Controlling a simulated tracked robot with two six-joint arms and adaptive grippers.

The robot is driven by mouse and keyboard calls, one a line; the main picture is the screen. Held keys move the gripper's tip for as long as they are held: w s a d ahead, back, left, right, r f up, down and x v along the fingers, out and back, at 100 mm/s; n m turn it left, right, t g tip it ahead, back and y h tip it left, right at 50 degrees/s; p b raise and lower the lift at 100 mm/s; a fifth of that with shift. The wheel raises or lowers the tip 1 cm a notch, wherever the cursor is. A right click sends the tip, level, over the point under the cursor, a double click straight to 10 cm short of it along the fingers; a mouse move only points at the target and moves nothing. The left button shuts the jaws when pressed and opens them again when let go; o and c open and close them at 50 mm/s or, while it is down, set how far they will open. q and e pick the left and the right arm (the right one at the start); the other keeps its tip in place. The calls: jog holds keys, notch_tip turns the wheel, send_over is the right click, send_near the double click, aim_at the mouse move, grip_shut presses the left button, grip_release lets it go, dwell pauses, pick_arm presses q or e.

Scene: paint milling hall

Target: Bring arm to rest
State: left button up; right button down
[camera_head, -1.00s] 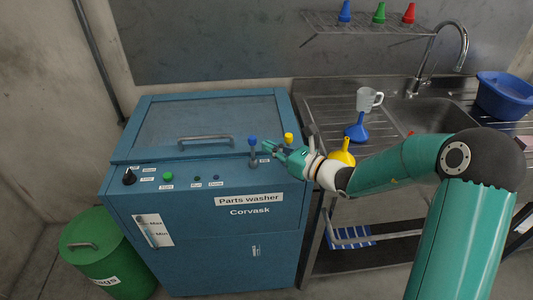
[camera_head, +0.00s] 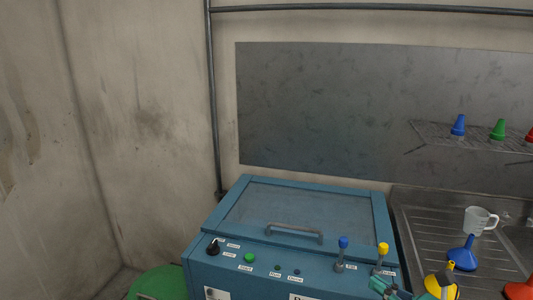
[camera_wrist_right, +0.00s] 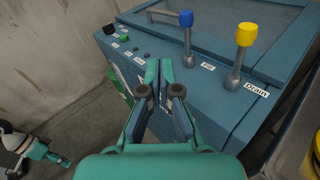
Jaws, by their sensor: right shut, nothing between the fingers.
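My right gripper (camera_head: 388,288) is at the bottom edge of the head view, in front of the parts washer (camera_head: 230,272), partly cut off. In the right wrist view my right gripper (camera_wrist_right: 159,66) has its fingers shut together and empty, in front of the washer's panel. The blue-knobbed Fill lever (camera_wrist_right: 187,38) and yellow-knobbed Drain lever (camera_wrist_right: 240,52) stand upright beyond it to the right, apart from the fingers. My left gripper (camera_wrist_right: 55,156) shows small at the lower left of that view; its jaw state is unclear. It is outside the head view.
The washer's lid (camera_head: 290,208) is down. A green bin (camera_head: 158,284) stands left of it. To the right, a sink unit (camera_head: 415,220) holds a clear jug (camera_head: 478,220) and a blue funnel (camera_head: 462,254). A wall shelf (camera_head: 440,132) carries coloured cones.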

jog(key=s+a+f+n+g+y, duration=0.2)
jog(key=s+a+f+n+g, duration=0.2)
jog(key=s+a+f+g, duration=0.4)
jog(key=s+a+f+n+g+y, duration=0.1)
jog(key=s+a+f+n+g, duration=0.35)
jog(key=a+f, duration=0.65)
jog(key=s+d+f+n+g+h, duration=0.2)
jog(key=s+f+n+g+h, duration=0.4)
jog(key=s+f+n, duration=0.8)
jog(key=w+f+n+t, duration=0.1)
jog(key=n, duration=0.1)
jog(key=w+d+f+n+t+h, duration=0.1)
jog(key=w+n, duration=0.1)
jog(key=w+d+f+n+t, duration=0.1)
jog(key=n, duration=0.1)
jog(key=shift+w+t+h, duration=0.3)
jog(key=shift+t, duration=0.05)
